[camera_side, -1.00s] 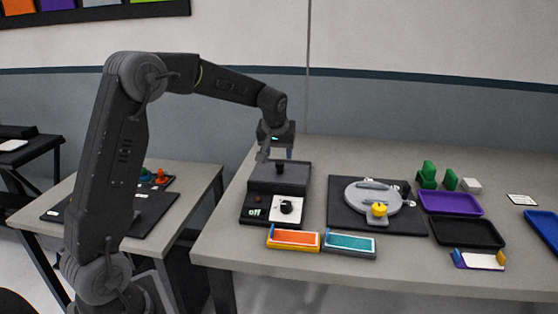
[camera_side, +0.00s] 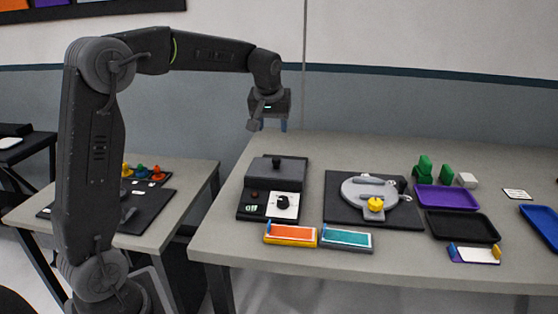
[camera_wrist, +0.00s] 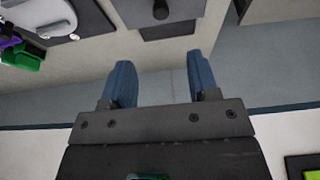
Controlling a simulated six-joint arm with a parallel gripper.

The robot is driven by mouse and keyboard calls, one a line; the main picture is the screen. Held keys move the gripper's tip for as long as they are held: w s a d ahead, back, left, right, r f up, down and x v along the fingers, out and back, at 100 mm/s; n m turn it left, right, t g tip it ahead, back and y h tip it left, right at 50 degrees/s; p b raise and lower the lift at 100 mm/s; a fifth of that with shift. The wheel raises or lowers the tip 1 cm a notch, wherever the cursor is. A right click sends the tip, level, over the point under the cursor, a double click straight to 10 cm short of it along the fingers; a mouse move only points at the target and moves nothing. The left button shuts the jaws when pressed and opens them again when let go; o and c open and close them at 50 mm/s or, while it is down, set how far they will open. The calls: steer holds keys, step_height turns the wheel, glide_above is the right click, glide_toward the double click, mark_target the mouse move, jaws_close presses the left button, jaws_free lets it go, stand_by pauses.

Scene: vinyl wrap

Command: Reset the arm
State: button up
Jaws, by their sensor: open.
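My gripper (camera_side: 270,124) hangs in the air above the back left edge of the right table, behind and above the dark machine with a black knob (camera_side: 274,172). In the wrist view my gripper (camera_wrist: 162,85) shows two blue fingers spread apart with nothing between them. The gripper touches nothing. My arm is raised, with its forearm roughly level.
The right table (camera_side: 225,250) holds an orange tray (camera_side: 290,235), a teal tray (camera_side: 346,240), a grey round fixture with a yellow knob (camera_side: 375,205), purple (camera_side: 446,198) and black (camera_side: 462,227) trays and green parts (camera_side: 424,167). A second table (camera_side: 165,238) stands left. Air around the gripper is clear.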

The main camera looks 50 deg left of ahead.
steer(key=s+d+f+m+t+h, duration=0.1)
steer(key=s+d+m, duration=0.3)
steer(key=s+d, duration=0.5)
steer(key=s+d+f+m+t+h, duration=0.1)
steer(key=s+d+m, duration=0.4)
steer(key=s+d, duration=0.5)
steer(key=s+h, duration=0.1)
steer(key=s, duration=0.5)
steer(key=shift+s+f, duration=0.35)
steer(key=shift+o, duration=0.2)
